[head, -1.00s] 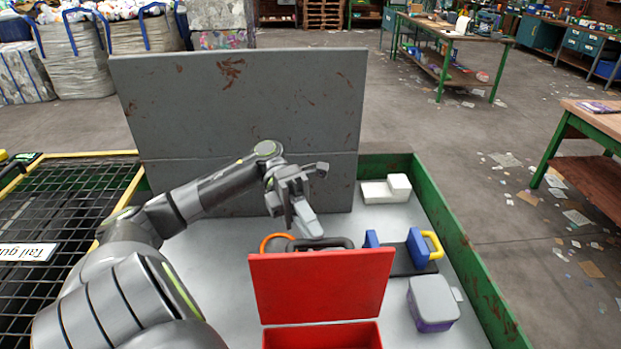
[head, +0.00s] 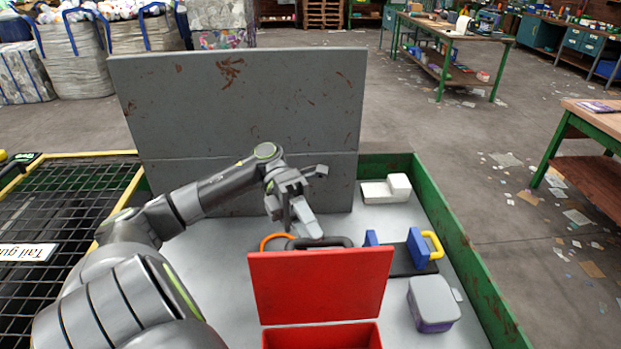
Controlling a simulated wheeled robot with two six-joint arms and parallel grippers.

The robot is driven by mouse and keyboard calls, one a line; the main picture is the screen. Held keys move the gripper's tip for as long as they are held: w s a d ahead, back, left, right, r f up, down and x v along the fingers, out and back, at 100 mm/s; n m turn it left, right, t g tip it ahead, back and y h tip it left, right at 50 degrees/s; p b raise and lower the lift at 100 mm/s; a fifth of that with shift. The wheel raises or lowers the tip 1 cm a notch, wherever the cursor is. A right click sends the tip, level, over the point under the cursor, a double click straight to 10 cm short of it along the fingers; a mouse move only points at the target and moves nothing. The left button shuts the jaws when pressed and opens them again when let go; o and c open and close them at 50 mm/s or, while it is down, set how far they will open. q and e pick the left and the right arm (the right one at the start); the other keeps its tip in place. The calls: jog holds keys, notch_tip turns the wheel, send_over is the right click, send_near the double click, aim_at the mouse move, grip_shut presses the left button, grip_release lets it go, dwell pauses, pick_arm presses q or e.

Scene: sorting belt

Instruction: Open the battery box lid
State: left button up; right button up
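The red battery box (head: 322,336) stands at the bottom middle of the head view, cut off by the frame edge. Its red lid (head: 321,286) is raised and stands nearly upright at the box's far side. My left gripper (head: 306,222) is above and behind the lid, apart from it, with its fingers pointing down. The fingers look spread and nothing shows between them. My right gripper is out of the picture. The inside of the box is mostly hidden.
Behind the lid lie a dark handled item (head: 330,242) and an orange ring (head: 272,240). To the right are a blue clamp-like item with a yellow handle (head: 417,248), a grey-lidded purple container (head: 433,302) and a white block (head: 386,190). A grey panel (head: 240,110) stands behind my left arm.

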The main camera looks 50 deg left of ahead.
pick_arm(q)
jog(key=shift+a, duration=0.1)
jog(key=b+v, duration=0.3)
jog(key=v, duration=0.4)
jog(key=shift+a, duration=0.15)
jog(key=shift+w, duration=0.1)
dwell(0.5)
